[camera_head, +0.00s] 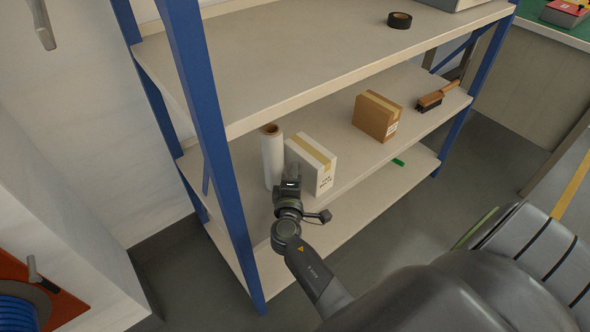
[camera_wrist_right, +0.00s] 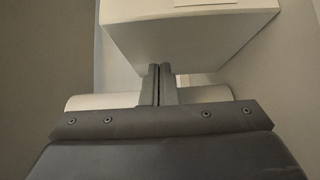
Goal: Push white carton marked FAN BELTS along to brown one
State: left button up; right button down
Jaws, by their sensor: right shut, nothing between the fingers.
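The white carton marked FAN BELTS (camera_head: 314,165) stands upright on the middle shelf, with tan tape over its top. The brown carton (camera_head: 377,117) stands farther right on the same shelf, with a clear gap between the two. My right gripper (camera_head: 290,178) is at the left, near side of the white carton, shut and empty. In the right wrist view its closed fingers (camera_wrist_right: 160,84) point at the white carton (camera_wrist_right: 185,40), close to its lower edge; I cannot tell whether they touch. My left gripper is not in view.
A roll of white wrap (camera_head: 272,158) stands just left of the white carton. A brush (camera_head: 436,97) lies right of the brown carton. A blue post (camera_head: 207,130) rises left of my arm. The upper shelf (camera_head: 300,60) overhangs and holds black tape (camera_head: 399,20).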

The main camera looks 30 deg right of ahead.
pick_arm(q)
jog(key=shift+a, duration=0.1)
pick_arm(e)
jog(key=shift+d, duration=0.25)
jog(key=d, duration=0.4)
jog(key=w+d+b, duration=0.1)
jog(key=d, duration=0.7)
jog(key=shift+w+b, duration=0.15)
jog(key=shift+b, duration=0.15)
jog(key=d, duration=0.2)
jog(key=d+b, duration=0.1)
jog(key=d, duration=0.3)
jog(key=shift+w+d+f+b, duration=0.1)
jog(key=shift+w+d+b, duration=0.25)
jog(key=shift+d, duration=0.65)
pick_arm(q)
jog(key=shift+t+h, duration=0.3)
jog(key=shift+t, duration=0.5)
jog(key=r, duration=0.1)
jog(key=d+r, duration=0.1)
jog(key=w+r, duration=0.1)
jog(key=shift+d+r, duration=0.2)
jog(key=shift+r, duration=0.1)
